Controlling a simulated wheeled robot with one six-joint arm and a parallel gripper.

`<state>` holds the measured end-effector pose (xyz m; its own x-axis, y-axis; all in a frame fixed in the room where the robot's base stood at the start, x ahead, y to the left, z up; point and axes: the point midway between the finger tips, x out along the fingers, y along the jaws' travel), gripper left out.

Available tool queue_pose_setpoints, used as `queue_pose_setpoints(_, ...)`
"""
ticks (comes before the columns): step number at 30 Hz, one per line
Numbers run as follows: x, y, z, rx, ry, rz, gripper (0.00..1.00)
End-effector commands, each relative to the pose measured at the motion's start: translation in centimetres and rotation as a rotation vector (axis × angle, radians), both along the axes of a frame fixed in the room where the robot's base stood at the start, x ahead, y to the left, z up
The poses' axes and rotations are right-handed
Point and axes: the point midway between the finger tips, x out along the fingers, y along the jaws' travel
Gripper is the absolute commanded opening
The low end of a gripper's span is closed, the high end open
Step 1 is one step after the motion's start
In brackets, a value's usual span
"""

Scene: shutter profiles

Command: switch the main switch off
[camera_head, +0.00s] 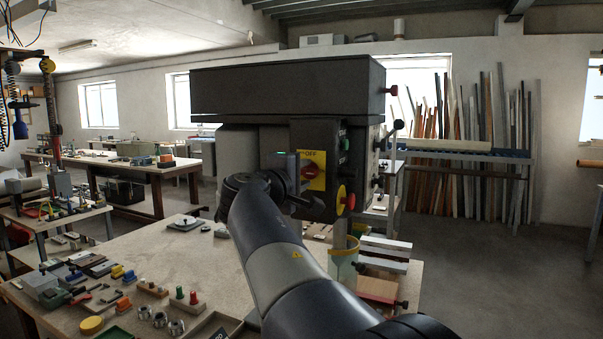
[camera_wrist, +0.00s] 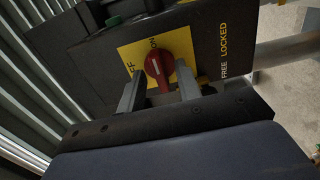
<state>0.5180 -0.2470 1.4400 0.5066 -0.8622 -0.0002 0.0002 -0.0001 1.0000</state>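The main switch is a red rotary knob (camera_wrist: 160,70) on a yellow plate (camera_wrist: 128,52) with black OFF and ON lettering. In the wrist view the knob's white mark lies toward the ON label. The switch also shows in the head view as a red knob (camera_head: 309,172) on the dark machine's front. My gripper (camera_wrist: 160,80) is open, with one grey finger on each side of the knob. A gap seems to show on both sides; I cannot tell whether either finger touches it. In the head view my gripper (camera_head: 298,190) is just in front of the plate, partly hidden by my arm.
The dark machine (camera_head: 285,92) stands on a workbench (camera_head: 150,262) with small tools and parts. A yellow-and-red button (camera_head: 345,197) sits low on its right. A lever (camera_head: 396,128) sticks out at its right side. Open floor (camera_head: 480,280) lies to the right.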

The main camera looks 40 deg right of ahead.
Motion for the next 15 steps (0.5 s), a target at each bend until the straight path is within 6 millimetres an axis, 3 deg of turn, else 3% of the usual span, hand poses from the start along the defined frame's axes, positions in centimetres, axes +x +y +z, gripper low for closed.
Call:
queue_pose_setpoints(4,0.0,0.04,-0.01,0.0,0.0,0.0,0.32)
queue_pose_setpoints(15,-0.01,0.05,0.0,0.0,0.0,0.001,0.02)
